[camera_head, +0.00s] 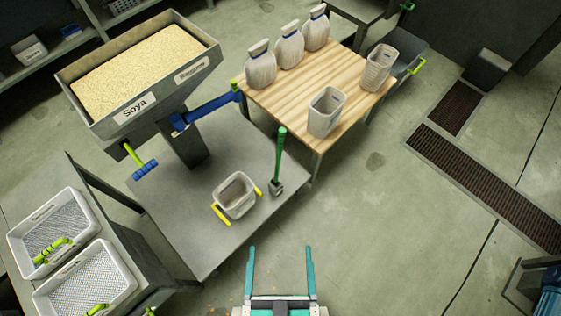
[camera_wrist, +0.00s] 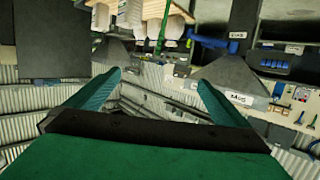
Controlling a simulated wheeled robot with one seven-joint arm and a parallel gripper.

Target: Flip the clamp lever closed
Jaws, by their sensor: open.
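A lever with a green handle (camera_head: 281,150) stands nearly upright on a dark block at the right side of the grey machine base (camera_head: 190,225). It looks like the clamp lever, though no label shows this. A white bin (camera_head: 235,193) with yellow handles sits on the base to its left. My gripper (camera_head: 280,248) is open and empty, with its teal fingers parallel and pointing up the picture, below the lever in the head view and apart from it. In the wrist view my gripper (camera_wrist: 160,77) has nothing between its fingers.
The soya hopper (camera_head: 138,62) rises above the base, with a blue arm (camera_head: 210,108) at its side. A wooden table (camera_head: 300,90) with sacks and bins stands behind. White trays (camera_head: 60,232) are at left.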

